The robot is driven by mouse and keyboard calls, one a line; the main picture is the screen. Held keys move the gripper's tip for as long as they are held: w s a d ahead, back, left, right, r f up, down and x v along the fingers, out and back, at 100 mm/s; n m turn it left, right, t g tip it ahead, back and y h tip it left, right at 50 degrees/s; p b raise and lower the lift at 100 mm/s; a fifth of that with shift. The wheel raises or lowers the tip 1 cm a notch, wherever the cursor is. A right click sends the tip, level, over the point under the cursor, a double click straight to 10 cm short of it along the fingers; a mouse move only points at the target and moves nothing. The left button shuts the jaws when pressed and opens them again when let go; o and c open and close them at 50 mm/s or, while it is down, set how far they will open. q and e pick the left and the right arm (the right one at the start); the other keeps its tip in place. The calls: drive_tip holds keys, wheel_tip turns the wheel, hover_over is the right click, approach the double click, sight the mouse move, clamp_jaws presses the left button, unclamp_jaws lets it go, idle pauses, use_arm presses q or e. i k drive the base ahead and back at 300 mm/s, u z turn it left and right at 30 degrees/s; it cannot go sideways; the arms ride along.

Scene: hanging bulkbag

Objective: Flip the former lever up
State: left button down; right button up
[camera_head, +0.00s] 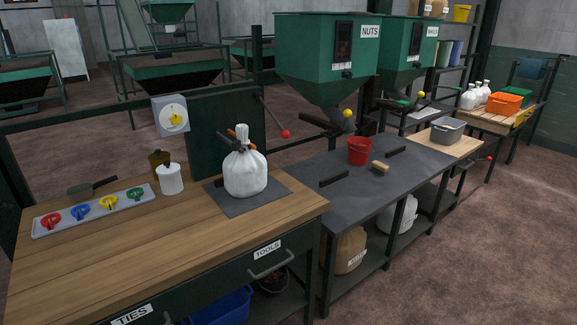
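No lever in view is labelled as the former lever. A lever with a red ball knob (285,133) slants down and to the right from beside a green upright panel (225,118). A white tied bag (245,173) stands on a dark mat on the wooden bench. Dark jaw-like parts with an orange piece (232,133) sit at the bag's neck; I cannot tell what they belong to. Levers with yellow ball knobs show under the NUTS hopper (347,113) and under the hopper to its right (421,95). Neither of my grippers is in view.
The wooden bench (150,235) has a tray of coloured knobs (95,211), a white container (171,179) and a scoop. A dark table (310,205) holds a red bucket (360,151) and a small brush. A grey tub (447,130) stands farther right. The floor at right is clear.

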sight(285, 135)
drive_tip(key=k, duration=0.65)
drive_tip(key=z, duration=0.95)
drive_tip(key=i, duration=1.3)
drive_tip(key=u, duration=0.3)
